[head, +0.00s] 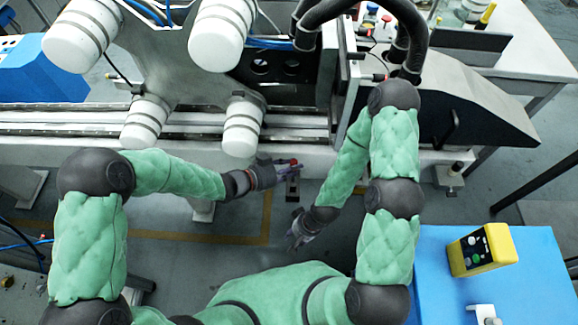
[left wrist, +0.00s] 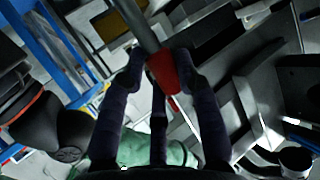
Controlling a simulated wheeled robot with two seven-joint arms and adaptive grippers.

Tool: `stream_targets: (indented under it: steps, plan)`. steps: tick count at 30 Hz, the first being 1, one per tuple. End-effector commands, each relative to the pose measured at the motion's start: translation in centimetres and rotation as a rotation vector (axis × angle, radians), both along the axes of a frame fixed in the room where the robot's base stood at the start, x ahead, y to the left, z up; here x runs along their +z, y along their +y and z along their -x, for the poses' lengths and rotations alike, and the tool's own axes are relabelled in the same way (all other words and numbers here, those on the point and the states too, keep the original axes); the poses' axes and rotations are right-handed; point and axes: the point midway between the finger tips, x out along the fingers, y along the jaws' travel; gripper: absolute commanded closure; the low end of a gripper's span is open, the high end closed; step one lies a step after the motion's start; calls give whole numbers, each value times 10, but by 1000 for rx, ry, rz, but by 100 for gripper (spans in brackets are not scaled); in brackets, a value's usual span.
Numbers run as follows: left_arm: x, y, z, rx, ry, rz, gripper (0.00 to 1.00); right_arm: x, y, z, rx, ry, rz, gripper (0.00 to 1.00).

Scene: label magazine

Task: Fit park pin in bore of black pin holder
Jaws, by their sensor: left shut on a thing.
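My left gripper (head: 284,165) is beside the front edge of the machine bench in the head view. In the left wrist view its dark fingers (left wrist: 163,72) close on the red part of the park pin (left wrist: 165,82), and a grey shaft (left wrist: 134,22) extends from it toward the top. In the head view a small red bit of the pin (head: 296,162) shows at the fingertips. A small dark upright piece (head: 292,188), perhaps the black pin holder, is just below the gripper. Its bore cannot be made out. My right gripper (head: 295,236) hangs lower, apart from the pin; its finger state is unclear.
The bench with metal rails (head: 60,130) and white rollers (head: 240,125) runs behind the left gripper. A black sloped cover (head: 470,110) is at the right. A blue table (head: 535,280) with a yellow control box (head: 482,249) stands at lower right. Floor shows between the arms.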

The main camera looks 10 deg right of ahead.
Motion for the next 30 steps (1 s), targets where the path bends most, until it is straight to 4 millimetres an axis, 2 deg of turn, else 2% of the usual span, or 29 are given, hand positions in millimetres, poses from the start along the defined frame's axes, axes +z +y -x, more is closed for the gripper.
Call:
stream_targets:
  steps: [8, 30]
  plan:
    - [0, 1, 1, 1, 8, 0, 100, 4, 0, 0, 0, 0, 0, 60]
    - [-55, 1, 0, 3, 8, 0, 100, -39, 0, 0, 0, 0, 0, 60]
